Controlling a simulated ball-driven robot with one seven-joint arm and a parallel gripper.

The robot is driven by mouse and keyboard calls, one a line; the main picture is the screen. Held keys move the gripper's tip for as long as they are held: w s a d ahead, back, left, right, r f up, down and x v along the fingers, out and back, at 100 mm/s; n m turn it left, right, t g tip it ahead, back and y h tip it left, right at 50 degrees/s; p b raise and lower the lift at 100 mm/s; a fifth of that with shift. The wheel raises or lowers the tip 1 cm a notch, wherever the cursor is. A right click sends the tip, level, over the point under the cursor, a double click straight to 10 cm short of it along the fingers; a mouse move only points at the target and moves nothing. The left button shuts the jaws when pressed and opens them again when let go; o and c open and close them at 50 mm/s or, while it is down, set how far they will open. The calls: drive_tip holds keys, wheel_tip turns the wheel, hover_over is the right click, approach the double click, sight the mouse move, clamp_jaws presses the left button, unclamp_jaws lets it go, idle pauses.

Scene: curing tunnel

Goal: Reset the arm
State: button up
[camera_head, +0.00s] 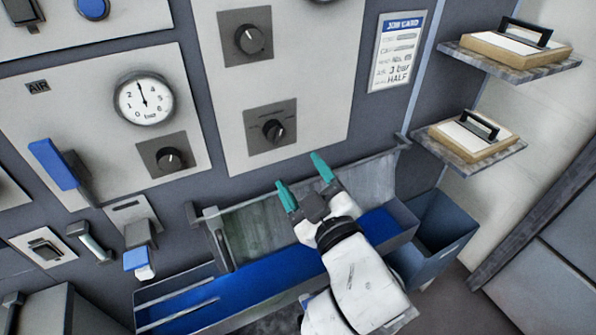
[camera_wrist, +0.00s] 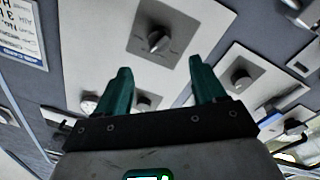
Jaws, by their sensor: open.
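My gripper (camera_head: 304,184) is open and empty, with two teal fingers spread apart. In the head view it is above the blue-lined tray, in front of the panel and below the lower black knob (camera_head: 273,131). In the wrist view the fingers of my gripper (camera_wrist: 160,85) point up toward the panel, with a black knob (camera_wrist: 157,40) beyond the gap between them. The fingers touch nothing that I can see. My white arm reaches in from the bottom of the head view and hides part of the tray.
A blue-lined tray (camera_head: 258,289) runs below the panel, with a dark bin (camera_head: 441,236) at its right. A pressure gauge (camera_head: 144,99) and blue lever (camera_head: 54,164) are at left. A job card (camera_head: 396,50) hangs upper right. Two shelves (camera_head: 515,152) hold framed blocks at right.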

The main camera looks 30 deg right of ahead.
idle(0.4)
drive_tip(key=s+d+f+m+g+h, duration=0.15)
drive_tip(key=s+d+f+g, duration=0.3)
drive_tip(key=f, duration=0.45)
drive_tip(key=s+d+f+m+g, duration=0.3)
drive_tip(key=s+d+f+g, duration=0.15)
drive_tip(key=f, duration=0.55)
drive_tip(key=s+f+m+g+y, duration=0.1)
drive_tip(key=s+f+g, duration=0.3)
drive_tip(key=s, duration=0.5)
drive_tip(key=s+f+m+g+y, duration=0.1)
drive_tip(key=s+f+g, duration=0.3)
drive_tip(key=s, duration=0.5)
drive_tip(key=shift+s+a+f+g, duration=0.2)
drive_tip(key=shift+a+f+g, duration=0.15)
drive_tip(key=shift+f, duration=0.45)
